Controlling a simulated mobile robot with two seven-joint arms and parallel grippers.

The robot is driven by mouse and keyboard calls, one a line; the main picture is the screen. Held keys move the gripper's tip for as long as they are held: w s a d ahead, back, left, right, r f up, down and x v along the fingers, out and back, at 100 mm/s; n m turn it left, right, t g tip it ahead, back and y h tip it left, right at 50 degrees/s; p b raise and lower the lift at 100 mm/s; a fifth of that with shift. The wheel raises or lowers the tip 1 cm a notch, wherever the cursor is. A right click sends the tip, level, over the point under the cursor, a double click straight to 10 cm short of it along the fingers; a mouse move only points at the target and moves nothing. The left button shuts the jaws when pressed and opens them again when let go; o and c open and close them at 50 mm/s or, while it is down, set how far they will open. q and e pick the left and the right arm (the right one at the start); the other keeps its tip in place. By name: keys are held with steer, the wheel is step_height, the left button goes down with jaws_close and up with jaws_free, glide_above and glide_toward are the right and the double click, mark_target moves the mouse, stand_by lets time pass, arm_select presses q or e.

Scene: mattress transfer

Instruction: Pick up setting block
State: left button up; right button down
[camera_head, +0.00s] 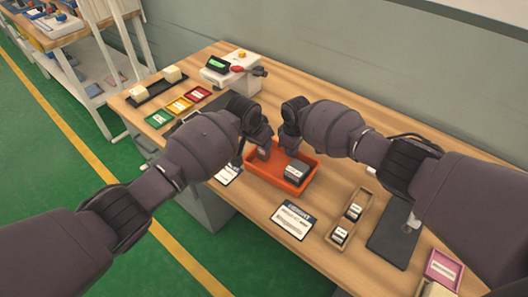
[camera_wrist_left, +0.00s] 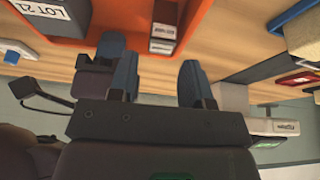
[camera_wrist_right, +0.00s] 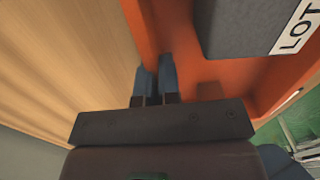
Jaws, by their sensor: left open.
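A dark grey block (camera_head: 296,172) with a white label lies in an orange tray (camera_head: 262,178). My right gripper (camera_head: 289,147) is at the tray's back rim. Its fingers (camera_wrist_right: 155,80) are close together there; whether they grip the rim is unclear.
A labelled card (camera_head: 293,220) and a wooden holder (camera_head: 350,216) with small labelled blocks are in front and right of the tray. A dark pad (camera_head: 395,236) lies farther right. A device (camera_head: 232,72) and coloured trays (camera_head: 180,104) stand at the back left.

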arm_select(q)
steer(key=shift+x, duration=2.35)
steer(key=shift+w, duration=0.15)
steer(key=shift+c, duration=0.3)
jaws_close()
steer(key=shift+r, duration=0.15)
step_height(320, 180, up, 10)
arm_select(e)
steer(key=c, duration=1.2)
jaws_free()
steer(key=shift+c, duration=0.2)
